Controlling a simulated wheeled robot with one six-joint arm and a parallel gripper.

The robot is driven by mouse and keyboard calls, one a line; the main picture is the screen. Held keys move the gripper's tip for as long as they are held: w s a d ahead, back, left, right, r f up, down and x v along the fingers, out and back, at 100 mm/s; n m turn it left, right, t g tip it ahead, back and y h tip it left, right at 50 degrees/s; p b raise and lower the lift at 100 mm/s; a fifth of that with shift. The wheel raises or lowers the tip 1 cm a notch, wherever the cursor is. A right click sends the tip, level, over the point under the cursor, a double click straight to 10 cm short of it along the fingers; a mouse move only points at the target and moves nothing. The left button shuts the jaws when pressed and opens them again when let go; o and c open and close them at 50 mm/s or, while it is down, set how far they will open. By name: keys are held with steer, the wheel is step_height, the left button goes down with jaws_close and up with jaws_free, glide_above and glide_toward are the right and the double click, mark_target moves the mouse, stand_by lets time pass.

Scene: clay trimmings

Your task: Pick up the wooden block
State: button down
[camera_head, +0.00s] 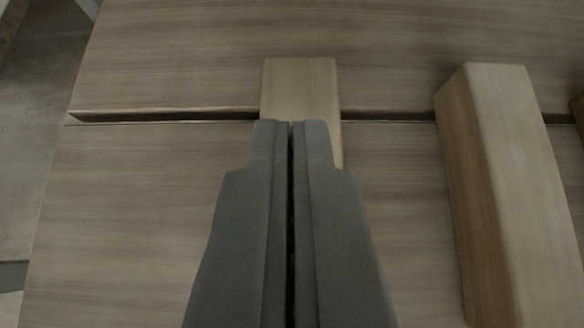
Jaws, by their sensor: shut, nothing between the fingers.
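A light wooden block (300,82) with a squared far end shows just beyond my fingertips. It lies across the dark gap in the table top, and my fingers hide its near part. My gripper (290,124) is shut and empty, its fingertips overlapping this block in the picture. I cannot tell whether they touch it or are above it. A second, larger long wooden block (515,185) lies to the right, apart from my gripper, running from the gap toward the near edge of the view.
The wood-grained table top (130,200) has a dark gap (170,115) running across it. Its left edge shows, with grey floor (35,130) beyond. The table is clear left of my gripper and between the two blocks. A brownish thing (578,108) is cut off at the right edge.

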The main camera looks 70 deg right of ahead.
steer(key=shift+w+d+f, duration=0.1)
steer(key=shift+d+f, duration=0.15)
steer(key=shift+f, duration=0.55)
steer(key=shift+a+f, duration=0.1)
